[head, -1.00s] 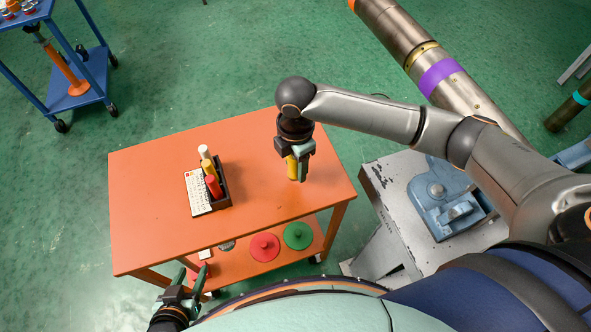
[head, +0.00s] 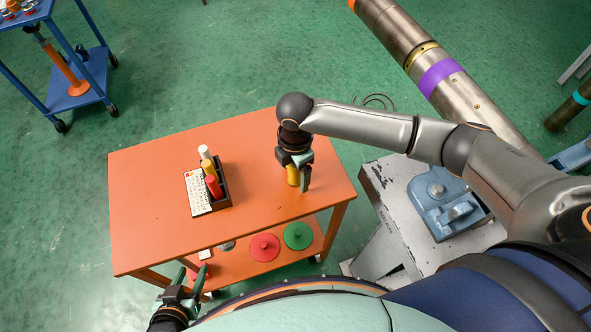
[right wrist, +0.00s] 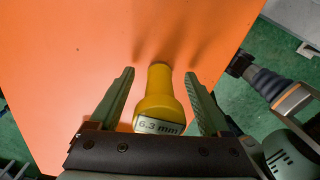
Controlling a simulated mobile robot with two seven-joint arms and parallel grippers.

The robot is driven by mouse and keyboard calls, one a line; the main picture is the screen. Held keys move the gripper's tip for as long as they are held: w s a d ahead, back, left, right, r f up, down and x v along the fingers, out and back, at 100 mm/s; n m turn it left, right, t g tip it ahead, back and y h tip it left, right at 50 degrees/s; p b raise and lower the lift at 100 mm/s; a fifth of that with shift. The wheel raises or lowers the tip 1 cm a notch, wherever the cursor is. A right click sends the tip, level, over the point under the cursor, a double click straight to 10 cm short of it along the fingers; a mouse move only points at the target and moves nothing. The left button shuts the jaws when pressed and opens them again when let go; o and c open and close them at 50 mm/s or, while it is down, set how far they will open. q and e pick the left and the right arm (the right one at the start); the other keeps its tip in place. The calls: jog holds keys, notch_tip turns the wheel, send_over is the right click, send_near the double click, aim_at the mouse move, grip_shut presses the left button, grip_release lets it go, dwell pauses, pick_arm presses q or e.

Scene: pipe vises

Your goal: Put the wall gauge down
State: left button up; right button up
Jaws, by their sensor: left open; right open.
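The wall gauge appears to be the yellow piece labelled 6.3 mm (right wrist: 157,98), which stands on the orange table (head: 150,195). In the head view the yellow gauge (head: 293,176) is partly covered by my right gripper (head: 297,180). In the right wrist view my right gripper (right wrist: 160,82) is open, with a finger on each side of the gauge and a gap on both sides. My left gripper (head: 190,276) is open and empty, low at the table's front left edge.
A dark holder (head: 222,195) with white, yellow and red pieces stands on the table beside a printed card (head: 198,192). A red disc (head: 263,247) and a green disc (head: 298,235) lie on the lower shelf. A blue vise (head: 440,198) and a large pipe (head: 440,75) are at right.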

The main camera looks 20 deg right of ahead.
notch_tip(320, 180, up, 12)
jog(key=shift+r+p, duration=0.15)
jog(key=shift+p, duration=0.15)
dwell(0.3)
